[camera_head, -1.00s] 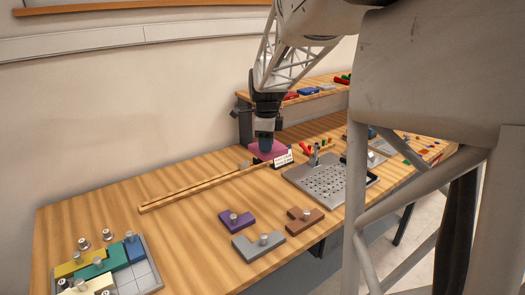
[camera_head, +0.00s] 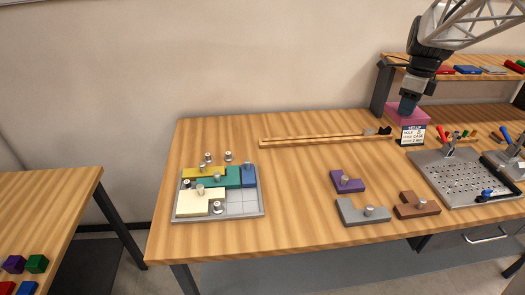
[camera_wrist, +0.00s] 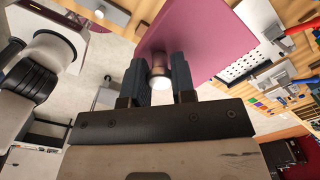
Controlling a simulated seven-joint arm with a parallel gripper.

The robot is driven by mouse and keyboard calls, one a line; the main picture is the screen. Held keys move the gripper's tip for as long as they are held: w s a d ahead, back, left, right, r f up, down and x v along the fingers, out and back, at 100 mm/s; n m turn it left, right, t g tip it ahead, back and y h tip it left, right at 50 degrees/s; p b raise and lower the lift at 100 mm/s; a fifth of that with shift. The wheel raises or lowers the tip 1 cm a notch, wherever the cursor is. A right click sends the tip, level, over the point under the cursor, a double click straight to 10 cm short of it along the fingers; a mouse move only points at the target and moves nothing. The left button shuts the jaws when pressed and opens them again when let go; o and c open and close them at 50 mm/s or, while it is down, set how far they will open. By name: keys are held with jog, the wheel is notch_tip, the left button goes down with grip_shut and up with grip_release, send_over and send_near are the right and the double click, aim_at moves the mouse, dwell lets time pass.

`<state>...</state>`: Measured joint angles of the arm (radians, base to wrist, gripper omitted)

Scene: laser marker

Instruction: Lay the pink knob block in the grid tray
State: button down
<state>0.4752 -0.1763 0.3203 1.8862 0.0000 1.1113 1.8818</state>
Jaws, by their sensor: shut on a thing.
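The pink block (camera_head: 421,114) is in my gripper (camera_head: 405,108) at the right of the head view, by a small white sign. In the wrist view the pink block (camera_wrist: 200,38) spreads out beyond the fingers, and its metal knob (camera_wrist: 159,74) sits between the two dark fingertips (camera_wrist: 160,80). My gripper is shut on that knob. The grid tray (camera_head: 240,207) lies at the left of the table. Yellow, teal, blue and cream knob blocks are in it, and bare cells show at its lower right. My gripper is far to the right of the tray.
A wooden rail (camera_head: 320,138) runs along the back. A perforated metal plate (camera_head: 462,178) is at the right, near the sign (camera_head: 412,135). Table between tray and purple block is clear.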

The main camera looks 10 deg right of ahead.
jog(key=s+a+f, duration=0.2)
jog(key=a+f, duration=0.1)
jog(key=a, duration=0.6)
jog(key=s+a+f, duration=0.1)
jog(key=a+f, duration=0.3)
jog(key=a, duration=0.5)
jog(key=s+a+f, duration=0.2)
jog(key=a+f, duration=0.1)
jog(key=a, duration=0.6)
jog(key=s+a+f, duration=0.5)
jog(key=s+a, duration=0.2)
jog(key=s+a+f, duration=0.4)
jog(key=s+a, duration=0.3)
jog(key=a, duration=0.1)
jog(key=shift+s+a+f, duration=0.25)
jog(key=shift+a+f, duration=0.05)
jog(key=shift+f, duration=0.1)
jog(key=w+a, duration=0.2)
jog(key=w, duration=0.3)
jog(key=w+a+f, duration=0.1)
jog(key=w, duration=0.4)
jog(key=w+a, duration=0.2)
jog(key=w, duration=0.3)
jog(key=shift+a+f, duration=0.25)
jog(key=shift+a, duration=0.1)
jog(key=shift+f, duration=1.75)
